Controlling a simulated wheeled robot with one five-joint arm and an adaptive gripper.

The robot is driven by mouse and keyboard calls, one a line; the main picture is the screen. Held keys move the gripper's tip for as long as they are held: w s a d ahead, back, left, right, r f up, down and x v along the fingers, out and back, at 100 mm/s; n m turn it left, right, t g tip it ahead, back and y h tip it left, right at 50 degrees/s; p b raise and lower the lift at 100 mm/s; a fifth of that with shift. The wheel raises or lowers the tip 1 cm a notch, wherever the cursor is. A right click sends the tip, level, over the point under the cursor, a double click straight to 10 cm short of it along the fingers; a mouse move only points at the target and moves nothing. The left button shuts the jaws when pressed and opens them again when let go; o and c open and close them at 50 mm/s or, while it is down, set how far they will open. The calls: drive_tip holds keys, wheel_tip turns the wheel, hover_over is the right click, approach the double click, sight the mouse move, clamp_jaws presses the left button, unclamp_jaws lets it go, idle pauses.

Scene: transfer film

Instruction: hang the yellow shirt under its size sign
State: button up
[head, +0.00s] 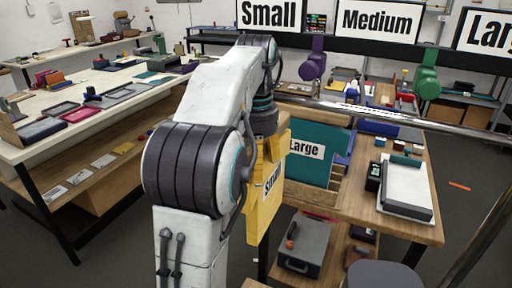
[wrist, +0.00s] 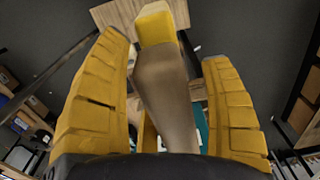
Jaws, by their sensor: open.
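The yellow shirt (head: 261,212) is a flat panel with a label reading "Small", upright at the near left of the wooden rack, partly hidden by my arm. My gripper (head: 275,145) is just above it in the head view. In the wrist view my gripper (wrist: 165,100) has its two yellow fingers spread. A long tan-brown piece with a yellow end (wrist: 155,28) lies between them, with gaps visible on both sides. The "Small" sign (head: 269,14) is at the top, left of the "Medium" sign (head: 378,20) and "Large" sign (head: 488,32).
A teal shirt (head: 310,168) labelled "Large" stands behind the yellow one. A metal rail (head: 400,115) crosses at the right. A purple thing (head: 313,62) and green thing (head: 428,78) are below the signs. The wooden table (head: 350,205) holds a white-topped device (head: 406,186).

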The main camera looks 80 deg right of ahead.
drive_tip(key=shift+r, duration=3.1)
drive_tip(key=shift+a, duration=0.15)
